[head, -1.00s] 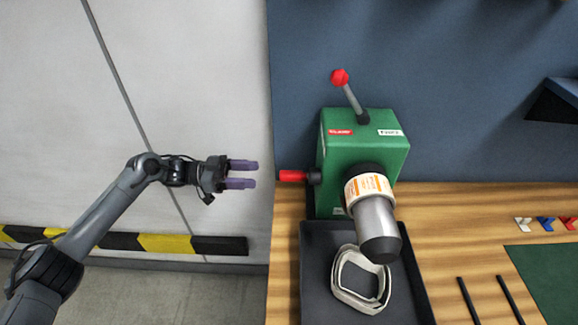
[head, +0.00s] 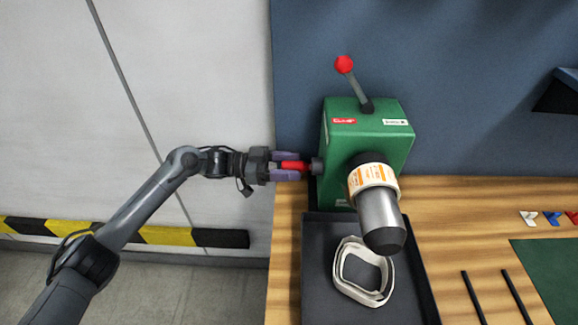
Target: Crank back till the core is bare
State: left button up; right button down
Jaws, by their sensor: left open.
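The green rewinder (head: 337,155) stands on the wooden bench, with a red-knobbed lever (head: 344,65) on top. Its red crank handle (head: 293,166) sticks out from the left side. A grey core (head: 377,212) with a dark end cap points out of the front, and a white and orange label band (head: 374,178) is around its inner part. My left gripper (head: 287,166) is open, its purple fingers on either side of the red handle. I cannot tell if they touch it. My right gripper is not in view.
A dark tray (head: 315,270) under the core holds a loose loop of pale strip (head: 345,283). Two black rods (head: 473,298), a green mat (head: 550,270) and small coloured pieces (head: 551,218) lie to the right. A dark shelf (head: 560,95) juts in at upper right.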

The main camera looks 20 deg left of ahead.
pick_arm(q)
grip_shut()
dwell(0.3)
